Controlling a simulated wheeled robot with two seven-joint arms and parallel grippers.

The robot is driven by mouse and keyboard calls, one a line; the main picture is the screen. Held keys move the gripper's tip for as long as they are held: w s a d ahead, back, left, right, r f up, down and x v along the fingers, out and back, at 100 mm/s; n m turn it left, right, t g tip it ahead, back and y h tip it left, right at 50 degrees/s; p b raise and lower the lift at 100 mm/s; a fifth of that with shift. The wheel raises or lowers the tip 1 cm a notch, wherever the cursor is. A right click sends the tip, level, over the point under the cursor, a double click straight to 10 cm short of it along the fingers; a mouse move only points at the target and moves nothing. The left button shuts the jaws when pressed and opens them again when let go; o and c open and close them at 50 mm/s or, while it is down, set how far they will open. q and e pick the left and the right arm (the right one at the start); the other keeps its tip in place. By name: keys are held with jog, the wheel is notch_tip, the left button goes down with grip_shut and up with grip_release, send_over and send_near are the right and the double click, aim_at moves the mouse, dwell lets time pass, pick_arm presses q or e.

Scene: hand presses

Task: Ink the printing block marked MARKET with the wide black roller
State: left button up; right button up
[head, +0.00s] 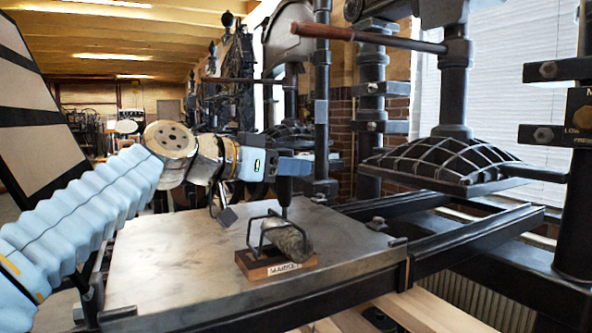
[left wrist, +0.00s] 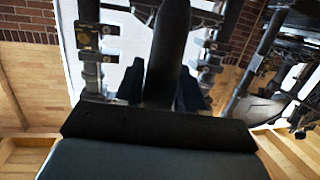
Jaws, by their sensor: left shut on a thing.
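The printing block (head: 280,266), a brown base with a white label that appears to read MARKET, lies on the grey press bed. A wide roller (head: 290,240) with a dark wire frame is over the block's top and appears to rest on it; it looks mottled grey in this light. Its dark handle (head: 284,191) rises from the frame to my left gripper (head: 290,166), which is shut on it above the block. In the left wrist view a dark upright shaft, apparently the handle (left wrist: 166,60), stands between the dark fingers. My right gripper is not in view.
The press bed (head: 165,257) is bare to the left of the block. The domed press platen (head: 445,165) hangs over the rails at the right. A wooden-gripped bar (head: 365,37) juts out above. More presses stand behind.

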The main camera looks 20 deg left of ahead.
pick_arm(q)
jog(key=shift+w+a+f+b+v, duration=0.2)
jog(key=shift+a+f+b+v, duration=0.75)
jog(key=shift+v, duration=2.35)
jog(key=w+d, duration=0.3)
jog(key=w+d+r, duration=0.1)
jog(key=w+d, duration=0.1)
jog(key=shift+d, duration=0.15)
jog(key=a+f+b+v, duration=0.1)
jog(key=b+v, duration=0.1)
jog(key=v, duration=0.4)
jog(key=shift+a, duration=0.15)
jog(key=shift+r, duration=0.15)
